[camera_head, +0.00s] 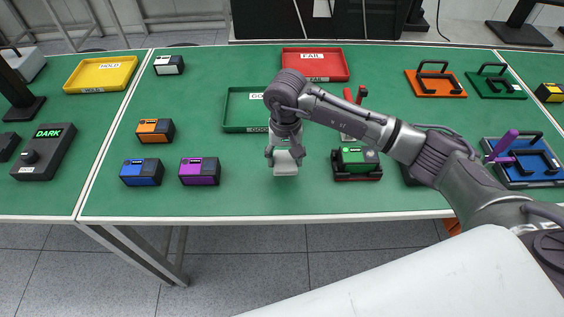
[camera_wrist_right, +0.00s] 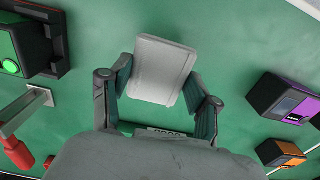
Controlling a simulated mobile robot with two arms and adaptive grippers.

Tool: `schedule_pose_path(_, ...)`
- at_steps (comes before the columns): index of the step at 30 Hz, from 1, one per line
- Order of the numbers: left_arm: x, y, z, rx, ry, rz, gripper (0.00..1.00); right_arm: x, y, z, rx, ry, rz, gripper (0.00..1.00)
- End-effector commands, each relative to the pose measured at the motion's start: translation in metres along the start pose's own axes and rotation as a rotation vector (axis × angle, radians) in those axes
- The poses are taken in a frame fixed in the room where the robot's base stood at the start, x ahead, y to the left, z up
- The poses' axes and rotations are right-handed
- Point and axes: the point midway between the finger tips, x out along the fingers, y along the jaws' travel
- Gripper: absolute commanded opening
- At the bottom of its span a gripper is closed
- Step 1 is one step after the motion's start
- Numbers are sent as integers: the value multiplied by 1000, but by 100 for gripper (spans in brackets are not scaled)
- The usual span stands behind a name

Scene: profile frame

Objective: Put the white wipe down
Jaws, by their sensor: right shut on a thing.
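The white wipe (camera_head: 286,163) is a small pale block in front of the green tray in the head view. It also shows in the right wrist view (camera_wrist_right: 160,70), between the fingers. My right gripper (camera_head: 285,155) is shut on it, pointing down over the green table (camera_head: 240,200). In the wrist view the fingers (camera_wrist_right: 158,88) flank the wipe on both sides. I cannot tell whether the wipe touches the table. My left gripper is not in view.
The green tray (camera_head: 236,128) lies just behind the gripper, and a red tray (camera_head: 316,78) farther back. A green block on a dark fixture (camera_head: 357,177) stands to the right. Purple (camera_head: 200,180), blue (camera_head: 142,181) and orange (camera_head: 155,139) blocks stand left. Table between purple block and wipe is clear.

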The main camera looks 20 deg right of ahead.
Motion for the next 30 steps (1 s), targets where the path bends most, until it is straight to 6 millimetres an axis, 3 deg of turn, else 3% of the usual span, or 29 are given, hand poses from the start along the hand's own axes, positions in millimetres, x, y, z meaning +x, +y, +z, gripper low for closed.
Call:
schedule_pose_path(5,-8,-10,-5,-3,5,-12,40,11,-6,0,1,-5,3,33)
schedule_pose_path(12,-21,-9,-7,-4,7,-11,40,42,-6,-1,2,-2,2,33)
schedule_pose_path(25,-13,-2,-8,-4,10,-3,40,49,-6,-2,0,1,2,33)
schedule_pose_path(26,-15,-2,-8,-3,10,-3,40,48,-6,-2,0,1,1,66)
schedule_pose_path(30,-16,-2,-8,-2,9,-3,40,47,-6,-2,0,0,1,86)
